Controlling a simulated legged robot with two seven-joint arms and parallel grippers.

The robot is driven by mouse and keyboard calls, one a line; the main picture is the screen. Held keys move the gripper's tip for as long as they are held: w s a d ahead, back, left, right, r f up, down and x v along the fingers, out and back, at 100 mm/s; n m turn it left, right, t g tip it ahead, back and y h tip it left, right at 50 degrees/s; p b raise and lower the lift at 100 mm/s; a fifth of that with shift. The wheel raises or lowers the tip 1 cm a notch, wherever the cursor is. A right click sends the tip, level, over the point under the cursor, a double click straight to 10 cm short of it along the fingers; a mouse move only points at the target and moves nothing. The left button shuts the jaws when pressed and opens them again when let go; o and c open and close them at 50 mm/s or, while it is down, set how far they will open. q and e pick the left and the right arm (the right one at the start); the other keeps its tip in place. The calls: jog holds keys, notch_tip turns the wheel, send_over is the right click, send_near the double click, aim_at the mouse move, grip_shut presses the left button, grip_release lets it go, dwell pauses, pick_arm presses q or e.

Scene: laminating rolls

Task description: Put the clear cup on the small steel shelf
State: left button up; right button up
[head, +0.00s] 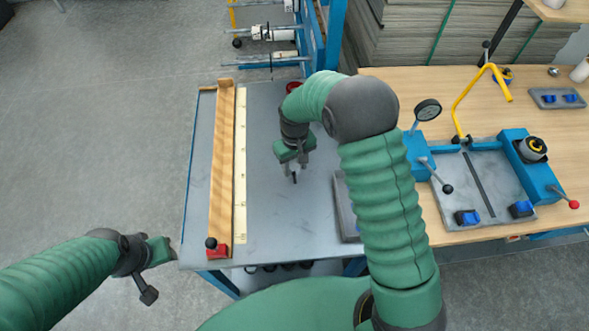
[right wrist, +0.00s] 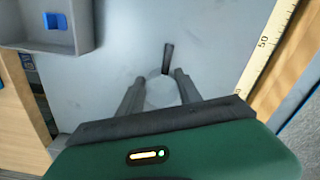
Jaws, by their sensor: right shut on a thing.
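The clear cup (right wrist: 162,92) shows in the right wrist view as a pale, see-through round shape between the two grey fingers. My right gripper (right wrist: 158,90) is shut on it, over the grey table top. In the head view my right gripper (head: 294,170) points down over the middle of the grey table; the cup is hard to make out there. A thin dark piece (right wrist: 168,57) shows just beyond the cup. My left gripper (head: 172,254) is at the table's near left corner, its jaws unclear. I cannot pick out the small steel shelf with certainty.
The grey table (head: 275,225) carries a wooden bar with a yellow rule (head: 240,160) on its left. A grey tray (right wrist: 85,45) with a blue piece is partly behind my right arm in the head view. A wooden bench (head: 420,85) with a blue-framed press (head: 515,145) stands right.

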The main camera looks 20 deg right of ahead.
notch_tip(320, 180, down, 3)
jog(key=shift+d+r, duration=0.15)
jog(key=shift+r, duration=0.05)
jog(key=shift+s, duration=0.1)
jog(key=o, duration=1.3)
jog(key=shift+a, duration=0.3)
jog(key=shift+o, duration=0.3)
jog(key=shift+d, duration=0.15)
